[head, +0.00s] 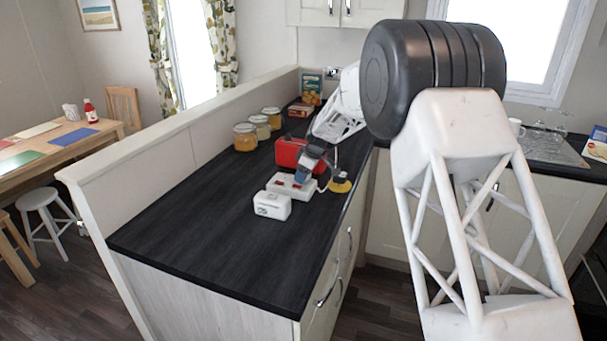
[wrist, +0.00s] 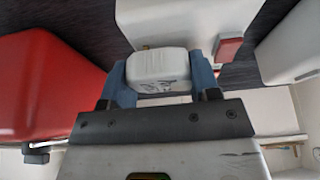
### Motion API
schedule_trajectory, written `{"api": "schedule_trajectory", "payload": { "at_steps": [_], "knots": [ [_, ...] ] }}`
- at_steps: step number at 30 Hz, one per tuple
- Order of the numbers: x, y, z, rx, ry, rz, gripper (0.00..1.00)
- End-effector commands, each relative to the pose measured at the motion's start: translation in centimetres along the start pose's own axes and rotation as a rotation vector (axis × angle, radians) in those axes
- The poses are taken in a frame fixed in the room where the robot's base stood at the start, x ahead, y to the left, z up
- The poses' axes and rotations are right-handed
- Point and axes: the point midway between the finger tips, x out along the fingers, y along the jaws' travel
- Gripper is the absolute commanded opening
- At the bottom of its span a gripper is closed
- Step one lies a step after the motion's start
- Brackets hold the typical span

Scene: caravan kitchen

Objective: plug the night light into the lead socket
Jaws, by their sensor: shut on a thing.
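My gripper (head: 306,170) has blue-grey fingers and points down over the counter. In the wrist view the fingers (wrist: 160,85) are shut on the night light (wrist: 158,68), a small white rounded block. In the head view the night light is mostly hidden by the fingers. The lead socket (head: 280,186), a flat white block with red parts, lies on the counter under and beside my gripper. Its red switch (wrist: 229,48) shows in the wrist view. I cannot tell whether the night light touches the socket.
A red appliance (head: 290,153) stands close behind my gripper. A white box (head: 271,205) stands in front of the socket. A yellow-based object (head: 340,184) is at the counter's right edge. Several jars (head: 245,137) line the low wall. The near counter (head: 205,235) is clear.

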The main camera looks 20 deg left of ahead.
Motion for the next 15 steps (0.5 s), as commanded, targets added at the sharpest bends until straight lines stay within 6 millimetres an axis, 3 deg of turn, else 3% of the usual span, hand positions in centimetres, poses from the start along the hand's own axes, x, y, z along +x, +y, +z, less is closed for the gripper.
{"api": "schedule_trajectory", "payload": {
  "at_steps": [1, 10, 11, 15],
  "knots": [
    [0.9, -0.1, 0.4, 0.003, -0.005, -0.006, 0.33],
    [1.8, -0.2, 0.9, 0.004, -0.008, -0.009, 0.33],
    [1.9, -0.2, 0.9, 0.005, -0.008, -0.01, 0.58],
    [2.1, -0.3, 1.0, 0.006, -0.01, -0.013, 0.8]
  ]
}}
